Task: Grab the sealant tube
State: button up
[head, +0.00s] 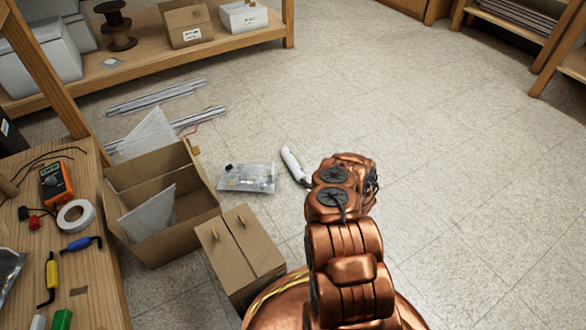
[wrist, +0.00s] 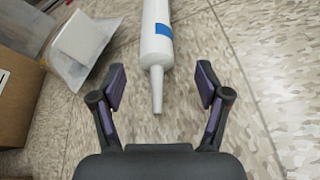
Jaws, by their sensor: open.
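The sealant tube (head: 292,164) is white and lies on the tiled floor in the head view, just left of my arm, which hides its near end. In the wrist view the sealant tube (wrist: 157,42) shows a blue band and a tapered nozzle pointing toward my gripper. My gripper (wrist: 161,85) is open and empty. Its two fingers stand either side of the nozzle, apart from it, and the tube's body lies beyond the fingertips.
A clear plastic bag of parts (head: 246,178) lies left of the tube. An open cardboard box (head: 165,245) and a closed carton (head: 240,250) stand further left, near a wooden bench (head: 90,285). Metal extrusions (head: 155,97) lie behind. The floor to the right is clear.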

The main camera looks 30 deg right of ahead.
aim_at(304, 176)
jog(key=shift+b+x, duration=0.65)
jog(key=shift+x, duration=0.6)
jog(key=b+x, duration=0.3)
jog(key=x, duration=0.1)
jog(key=shift+a+b, duration=0.25)
jog(key=shift+b, duration=0.1)
jog(key=shift+w, duration=0.5)
grip_shut()
